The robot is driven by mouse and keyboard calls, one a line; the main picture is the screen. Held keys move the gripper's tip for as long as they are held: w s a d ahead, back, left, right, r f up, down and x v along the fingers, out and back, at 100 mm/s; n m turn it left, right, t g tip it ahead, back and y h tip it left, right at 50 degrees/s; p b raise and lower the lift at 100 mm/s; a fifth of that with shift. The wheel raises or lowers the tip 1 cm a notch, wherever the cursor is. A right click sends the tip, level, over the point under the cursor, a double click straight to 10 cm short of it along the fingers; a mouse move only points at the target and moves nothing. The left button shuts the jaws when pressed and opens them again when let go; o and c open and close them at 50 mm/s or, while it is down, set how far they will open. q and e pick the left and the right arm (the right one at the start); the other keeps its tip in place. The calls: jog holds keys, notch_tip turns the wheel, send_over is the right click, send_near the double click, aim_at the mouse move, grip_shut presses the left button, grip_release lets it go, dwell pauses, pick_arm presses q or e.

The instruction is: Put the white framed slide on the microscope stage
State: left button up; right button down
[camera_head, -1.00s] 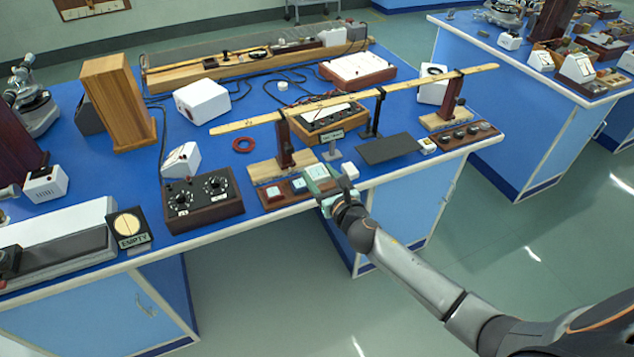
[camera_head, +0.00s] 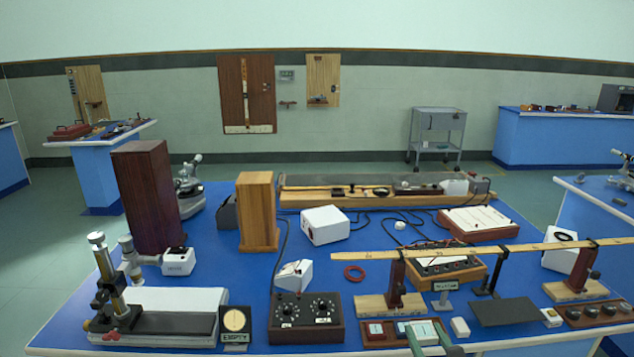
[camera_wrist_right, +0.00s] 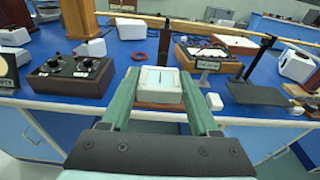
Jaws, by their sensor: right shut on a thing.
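The white framed slide (camera_wrist_right: 160,82) has a pale centre with a dark line and sits between the green fingers of my right gripper (camera_wrist_right: 160,100). The gripper is shut on it. Brown wood shows just below it; I cannot tell whether they touch. In the head view my right gripper (camera_head: 428,340) is at the bottom edge, by a wooden slide tray (camera_head: 366,334) with a red piece. A microscope (camera_head: 190,188) stands at the back left, partly behind a dark wooden box. A brass-tubed microscope-like instrument (camera_head: 108,285) stands front left. My left gripper is not in view.
A black dial box (camera_head: 306,318), an "EMPTY" sign (camera_head: 235,325) and a white block (camera_head: 459,327) stand near the front edge. A long wooden bar (camera_head: 480,248) on posts crosses the right. A tall dark box (camera_head: 150,197) and a lighter wooden box (camera_head: 257,212) stand left.

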aim_at(427, 330)
jog(key=s+a+r, duration=0.2)
jog(key=s+r, duration=0.3)
jog(key=s, duration=0.2)
jog(key=s+a+r, duration=0.2)
jog(key=s+r, duration=0.3)
jog(key=s, duration=0.3)
jog(key=shift+s+a, duration=0.2)
jog(key=shift+a, duration=0.1)
jog(key=shift+w+f, duration=0.1)
jog(key=shift+f, duration=0.05)
jog(key=w+d+f, duration=0.2)
jog(key=w+f, duration=0.2)
jog(key=w, duration=0.2)
jog(key=w+d+f, duration=0.2)
jog(key=w+f, duration=0.1)
jog(key=w, duration=0.3)
jog(key=w+d+f, duration=0.2)
jog(key=w+f, duration=0.2)
jog(key=w, duration=0.2)
jog(key=shift+w+d+f, duration=0.1)
jog(key=shift+f, duration=0.2)
